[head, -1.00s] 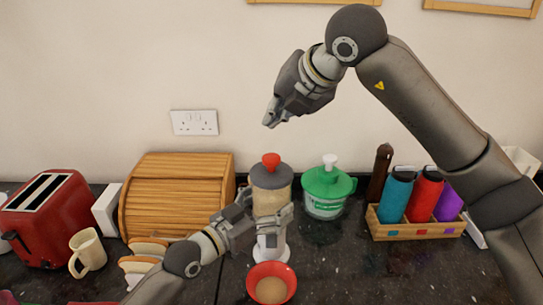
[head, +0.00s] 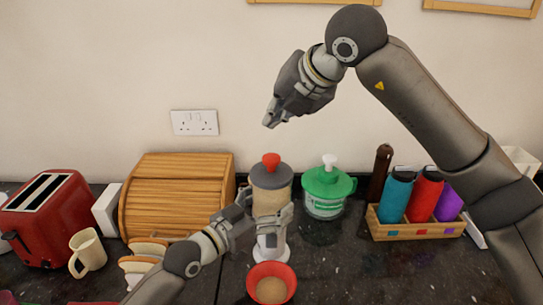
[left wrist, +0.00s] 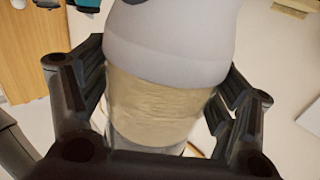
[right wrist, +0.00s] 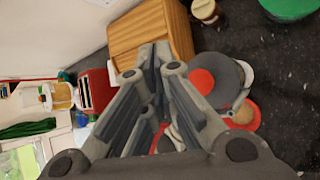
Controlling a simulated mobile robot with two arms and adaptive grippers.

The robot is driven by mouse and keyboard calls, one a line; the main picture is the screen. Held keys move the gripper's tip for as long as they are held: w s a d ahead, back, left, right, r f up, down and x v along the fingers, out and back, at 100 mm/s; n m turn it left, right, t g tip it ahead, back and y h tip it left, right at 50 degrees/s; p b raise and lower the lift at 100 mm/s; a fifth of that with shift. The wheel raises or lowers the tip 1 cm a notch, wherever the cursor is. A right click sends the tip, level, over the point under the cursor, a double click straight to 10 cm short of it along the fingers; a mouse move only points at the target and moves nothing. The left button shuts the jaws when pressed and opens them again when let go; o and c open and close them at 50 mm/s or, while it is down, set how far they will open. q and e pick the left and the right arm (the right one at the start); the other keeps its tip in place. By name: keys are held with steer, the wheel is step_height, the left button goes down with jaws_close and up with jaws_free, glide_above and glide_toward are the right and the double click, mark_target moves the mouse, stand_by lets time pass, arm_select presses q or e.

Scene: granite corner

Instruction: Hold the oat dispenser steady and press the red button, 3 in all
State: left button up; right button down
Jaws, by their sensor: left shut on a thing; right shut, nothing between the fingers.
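The oat dispenser (head: 271,192) stands upright on the counter, with a grey lid, a clear body holding oats and a red button (head: 271,160) on top. My left gripper (head: 268,218) is shut around its body; the left wrist view shows the oat-filled body (left wrist: 155,110) between the fingers. A red bowl (head: 272,266) with oats in it sits under the dispenser's spout. My right gripper (head: 270,122) is shut and empty, raised well above the dispenser. The right wrist view shows the red button (right wrist: 202,81) and grey lid (right wrist: 228,75) below and beside its fingers.
A green-lidded container (head: 327,190) stands just right of the dispenser. A wooden bread box (head: 175,195), red toaster (head: 48,220), cream mug (head: 88,250) and bread slices are at left. A bottle crate (head: 415,230) is at right. The counter between bowl and crate is clear.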

mark_target(276, 155)
stand_by(0.6)
step_height(276, 155, up, 4)
steer(key=shift+f, duration=0.1)
steer(key=shift+f, duration=0.15)
steer(key=shift+f, duration=4.25)
steer(key=shift+f, duration=0.15)
steer(key=shift+f, duration=0.25)
